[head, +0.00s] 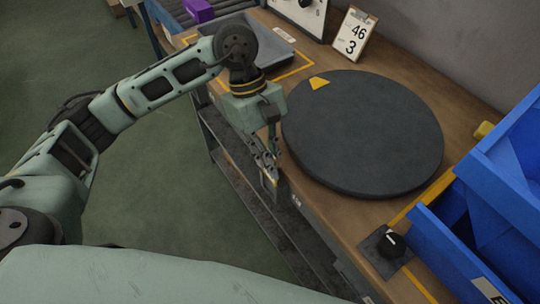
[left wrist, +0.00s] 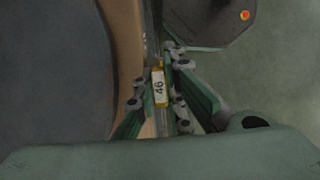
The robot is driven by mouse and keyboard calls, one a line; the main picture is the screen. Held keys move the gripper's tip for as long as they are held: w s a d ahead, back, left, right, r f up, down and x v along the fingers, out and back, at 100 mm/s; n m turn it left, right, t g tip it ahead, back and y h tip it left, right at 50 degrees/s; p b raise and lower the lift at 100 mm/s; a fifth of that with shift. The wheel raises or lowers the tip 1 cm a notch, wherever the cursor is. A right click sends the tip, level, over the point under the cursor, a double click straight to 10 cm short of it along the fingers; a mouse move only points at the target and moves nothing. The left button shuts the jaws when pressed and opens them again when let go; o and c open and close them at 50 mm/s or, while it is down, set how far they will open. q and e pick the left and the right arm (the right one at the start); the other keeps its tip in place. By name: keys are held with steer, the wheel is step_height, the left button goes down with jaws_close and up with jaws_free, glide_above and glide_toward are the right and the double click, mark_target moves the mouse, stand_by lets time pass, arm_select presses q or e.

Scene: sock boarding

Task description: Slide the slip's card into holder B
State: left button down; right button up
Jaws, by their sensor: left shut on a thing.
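My left gripper (head: 268,168) is at the table's front edge, left of the round dark board. In the left wrist view, my left gripper (left wrist: 158,88) is shut on a small yellow-edged card (left wrist: 159,88) with a white face reading 46. The slip (head: 353,36) stands upright at the back of the table and reads 46 and 3. A small pale plate (head: 296,200) shows on the table's front edge just right of the gripper; its lettering is too small to read. I cannot make out a holder marked B. My right gripper is not in view.
The round dark board (head: 365,130) with a yellow mark covers the middle of the table. Blue bins (head: 452,262) stand at the right, near a black knob (head: 391,243). A grey tray (head: 262,45) and a purple box (head: 198,10) are at the back left. Floor left of the table is clear.

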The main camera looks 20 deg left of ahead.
mark_target(274, 185)
arm_select(q)
steer(key=shift+f+b, duration=0.7)
steer(key=shift+f, duration=0.05)
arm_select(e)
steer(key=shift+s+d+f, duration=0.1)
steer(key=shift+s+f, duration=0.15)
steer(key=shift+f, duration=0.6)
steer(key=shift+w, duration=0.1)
arm_select(q)
steer(key=shift+f+b, duration=0.4)
steer(key=shift+f, duration=0.15)
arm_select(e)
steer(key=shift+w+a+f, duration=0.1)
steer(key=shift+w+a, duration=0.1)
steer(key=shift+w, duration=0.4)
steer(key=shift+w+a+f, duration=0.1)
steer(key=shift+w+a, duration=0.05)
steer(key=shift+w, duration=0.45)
arm_select(q)
steer(key=shift+f+b, duration=0.4)
steer(key=shift+b, duration=0.2)
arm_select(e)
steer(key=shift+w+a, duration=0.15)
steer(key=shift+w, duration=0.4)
arm_select(q)
steer(key=shift+f, duration=0.15)
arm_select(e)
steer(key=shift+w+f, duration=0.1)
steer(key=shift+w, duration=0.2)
